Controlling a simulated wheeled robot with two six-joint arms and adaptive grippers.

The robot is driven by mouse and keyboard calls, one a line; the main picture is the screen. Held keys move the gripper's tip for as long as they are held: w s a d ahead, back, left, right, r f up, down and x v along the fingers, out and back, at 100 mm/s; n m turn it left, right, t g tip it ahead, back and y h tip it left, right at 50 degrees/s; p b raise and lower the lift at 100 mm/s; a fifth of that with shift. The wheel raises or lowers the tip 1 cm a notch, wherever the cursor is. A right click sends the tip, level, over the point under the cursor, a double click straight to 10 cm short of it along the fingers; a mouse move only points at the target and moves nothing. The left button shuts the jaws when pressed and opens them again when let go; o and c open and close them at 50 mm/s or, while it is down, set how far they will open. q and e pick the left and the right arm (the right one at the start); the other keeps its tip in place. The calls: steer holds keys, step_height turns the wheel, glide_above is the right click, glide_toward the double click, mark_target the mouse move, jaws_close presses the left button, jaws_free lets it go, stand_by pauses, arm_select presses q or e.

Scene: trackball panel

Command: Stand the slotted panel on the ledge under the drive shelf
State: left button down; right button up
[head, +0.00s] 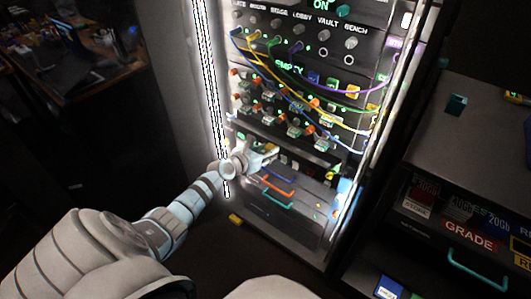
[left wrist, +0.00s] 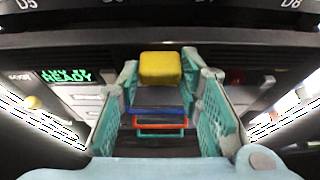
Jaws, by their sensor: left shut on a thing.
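My left gripper (head: 262,155) reaches into the lit rack, below the rows of coloured drive handles. In the left wrist view its teal fingers (left wrist: 161,88) are closed on a yellow block-like piece (left wrist: 161,67). A dark grey surface shows below that piece; I cannot tell whether they are joined. I cannot clearly make out the slotted panel or its slots. The drive shelf (left wrist: 200,27) crosses the top of the left wrist view as a dark edge marked D5 and D8. The ledge under it is not clearly distinguishable. My right gripper is not in view.
Blue, red and teal handles (head: 277,201) show low in the rack. Several coloured cables (head: 300,88) hang across the rack front above my gripper. A small yellow block (head: 236,219) lies by the rack's foot. A cabinet with a GRADE label (head: 469,234) stands to the right.

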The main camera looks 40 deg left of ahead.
mark_target(272, 145)
arm_select(q)
steer(key=shift+w+b, duration=0.95)
steer(key=shift+w, duration=0.85)
steer(key=shift+w+b, duration=0.9)
steer(key=shift+w, duration=0.35)
steer(key=c, duration=1.1)
jaws_free()
steer(key=shift+o, duration=0.2)
steer(key=shift+s+a+r, duration=0.1)
steer(key=shift+s+r, duration=0.1)
steer(key=shift+s, duration=0.3)
steer(key=v, duration=0.6)
steer(key=shift+s+r, duration=0.2)
steer(key=shift+w, duration=0.1)
